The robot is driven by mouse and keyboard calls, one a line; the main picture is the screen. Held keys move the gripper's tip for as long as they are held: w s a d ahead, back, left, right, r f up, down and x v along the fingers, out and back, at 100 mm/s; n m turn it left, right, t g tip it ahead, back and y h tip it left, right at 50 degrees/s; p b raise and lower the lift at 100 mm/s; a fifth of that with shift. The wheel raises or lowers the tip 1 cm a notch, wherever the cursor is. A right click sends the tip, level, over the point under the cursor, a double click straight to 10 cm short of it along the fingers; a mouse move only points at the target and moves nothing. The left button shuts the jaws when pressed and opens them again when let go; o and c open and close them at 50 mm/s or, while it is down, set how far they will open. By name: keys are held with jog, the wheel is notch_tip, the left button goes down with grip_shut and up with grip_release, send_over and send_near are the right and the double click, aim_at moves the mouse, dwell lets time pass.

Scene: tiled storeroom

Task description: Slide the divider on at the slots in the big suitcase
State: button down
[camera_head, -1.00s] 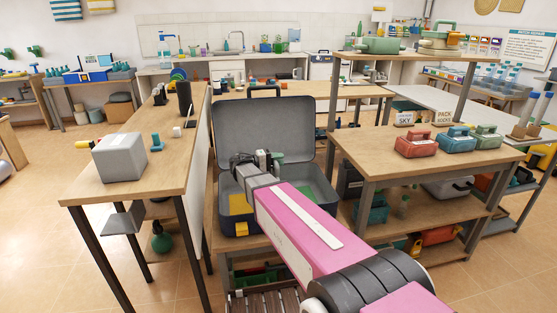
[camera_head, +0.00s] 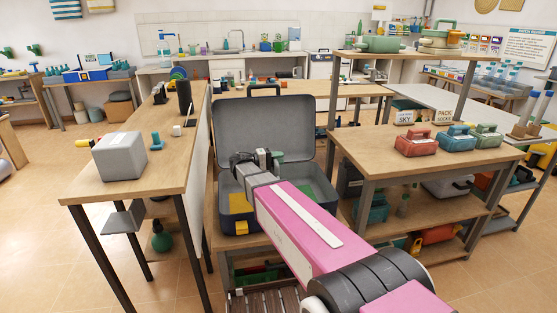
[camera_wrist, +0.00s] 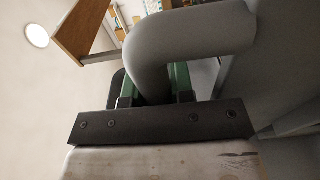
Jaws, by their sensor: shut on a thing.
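The big suitcase (camera_head: 304,124) stands open on a low shelf unit, its dark grey lid upright at the back and a yellow latch at the front. My gripper (camera_head: 262,160) is over the left part of its open base, before the lid. In the wrist view my gripper (camera_wrist: 158,82) is shut on a thick grey curved bar (camera_wrist: 190,44), which looks like the grip of the divider. The bar hides most of the fingers. The rest of the divider and the slots cannot be made out; my arm covers part of the suitcase base.
A wooden table with a grey box (camera_head: 119,156) stands close on the left. A taller wooden bench with red (camera_head: 416,145), blue and green cases stands close on the right. A yellow piece (camera_head: 240,203) shows inside the suitcase.

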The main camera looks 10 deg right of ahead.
jog(key=shift+f, duration=5.5)
jog(key=c, duration=0.9)
grip_release()
